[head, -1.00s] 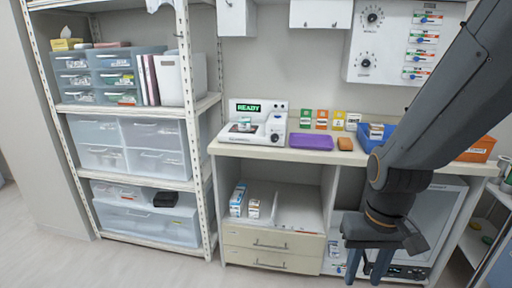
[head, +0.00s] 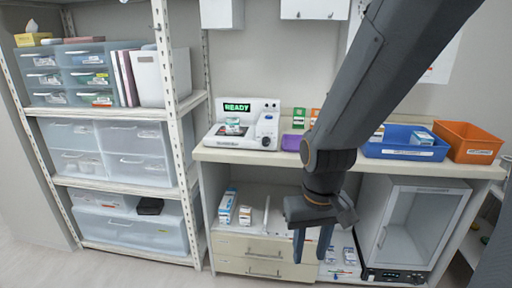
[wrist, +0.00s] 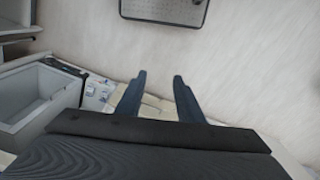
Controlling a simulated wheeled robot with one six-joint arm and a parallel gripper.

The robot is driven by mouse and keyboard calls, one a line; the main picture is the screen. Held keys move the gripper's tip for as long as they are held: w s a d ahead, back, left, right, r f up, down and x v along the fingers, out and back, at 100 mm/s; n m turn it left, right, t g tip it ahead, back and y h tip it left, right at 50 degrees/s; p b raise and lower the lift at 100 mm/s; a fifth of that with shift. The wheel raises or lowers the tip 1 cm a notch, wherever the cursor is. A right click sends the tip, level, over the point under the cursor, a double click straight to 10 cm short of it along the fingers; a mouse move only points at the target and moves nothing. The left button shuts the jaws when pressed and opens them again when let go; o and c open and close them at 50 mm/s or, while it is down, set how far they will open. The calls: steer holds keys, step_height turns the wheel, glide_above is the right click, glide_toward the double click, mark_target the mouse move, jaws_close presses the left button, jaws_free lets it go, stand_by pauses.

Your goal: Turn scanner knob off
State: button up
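The scanner (head: 235,140) is a white device on the left end of the counter in the head view. Its green display (head: 237,107) reads READY. A small box (head: 233,125) stands on its top. A small round control, which looks like the knob (head: 267,142), is on the right part of its front; its setting is too small to read. My gripper (head: 311,256) hangs fingers-down in front of the counter, below and right of the scanner and apart from it. In the wrist view my gripper (wrist: 159,78) is open and empty, with floor between the fingers.
The counter (head: 215,154) also bears a blue bin (head: 405,153) and an orange bin (head: 470,143) at right. A purple item (head: 291,143) is partly behind my arm. A glass-door cabinet (head: 418,230) stands below. Shelves with clear drawers (head: 140,238) are at left.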

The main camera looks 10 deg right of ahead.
steer(key=w+f+m+t+b, duration=0.1)
steer(key=w+f+m+t, duration=0.15)
steer(key=w, duration=0.55)
steer(key=w+f+m+t+b, duration=0.1)
steer(key=w+f+m+t, duration=0.1)
steer(key=w+m, duration=0.35)
steer(key=m+t+b, duration=0.6)
steer(key=m+t, duration=1)
steer(key=m, duration=0.3)
glide_toward(266, 145)
steer(key=x, duration=0.8)
steer(key=shift+w+r, duration=0.1)
steer(key=shift+w, duration=0.05)
steer(key=shift+c, duration=0.4)
steer(key=c, duration=0.7)
